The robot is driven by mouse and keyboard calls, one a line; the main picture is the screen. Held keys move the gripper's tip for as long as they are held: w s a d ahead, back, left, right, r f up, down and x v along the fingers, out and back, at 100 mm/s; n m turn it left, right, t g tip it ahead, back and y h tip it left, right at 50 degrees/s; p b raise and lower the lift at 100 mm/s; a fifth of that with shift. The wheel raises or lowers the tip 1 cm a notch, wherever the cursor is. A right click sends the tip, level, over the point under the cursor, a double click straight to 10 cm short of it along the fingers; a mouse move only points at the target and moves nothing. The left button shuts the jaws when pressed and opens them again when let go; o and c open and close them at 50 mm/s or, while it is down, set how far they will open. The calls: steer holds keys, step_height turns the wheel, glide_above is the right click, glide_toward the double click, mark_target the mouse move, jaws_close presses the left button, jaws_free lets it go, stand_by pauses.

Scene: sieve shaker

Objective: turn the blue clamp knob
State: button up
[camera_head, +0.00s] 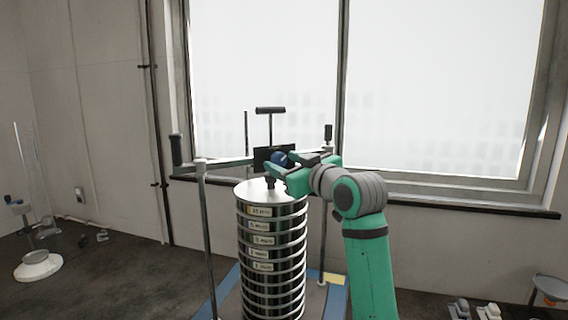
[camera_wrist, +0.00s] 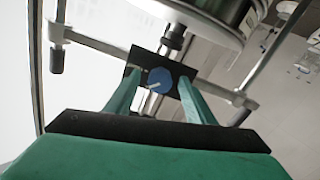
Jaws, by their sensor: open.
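The blue clamp knob (camera_wrist: 160,80) is a round blue disc with a pale pointer mark, set on a black plate (camera_wrist: 141,73) of the clamp bar. In the head view the knob (camera_head: 280,158) shows above the sieve stack, partly hidden by my gripper (camera_head: 283,168). In the wrist view my gripper (camera_wrist: 152,88) is open, with one green finger on each side of the knob. I cannot tell whether either finger touches it. The sieve stack (camera_head: 272,240) stands upright below the clamp, with several labelled metal rings and a flat lid.
Upright rods (camera_head: 207,240) flank the stack on the blue-edged shaker base (camera_head: 228,290). A black T-handle (camera_head: 270,110) rises above the clamp bar (camera_head: 228,163). The window (camera_head: 440,90) is behind. A white-based stand (camera_head: 38,265) is on the floor at left.

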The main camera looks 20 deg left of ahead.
steer(key=shift+w+a, duration=0.1)
steer(key=shift+w, duration=0.15)
steer(key=shift+a, duration=0.1)
steer(key=shift+s, duration=0.1)
steer(key=c, duration=1.1)
steer(key=shift+o, duration=0.2)
steer(key=shift+m, duration=0.3)
steer(key=m, duration=0.2)
steer(key=shift+f+m, duration=0.1)
steer(key=shift+m, duration=0.2)
steer(key=m, duration=0.4)
steer(key=shift+m, duration=0.4)
steer(key=shift+a, duration=0.1)
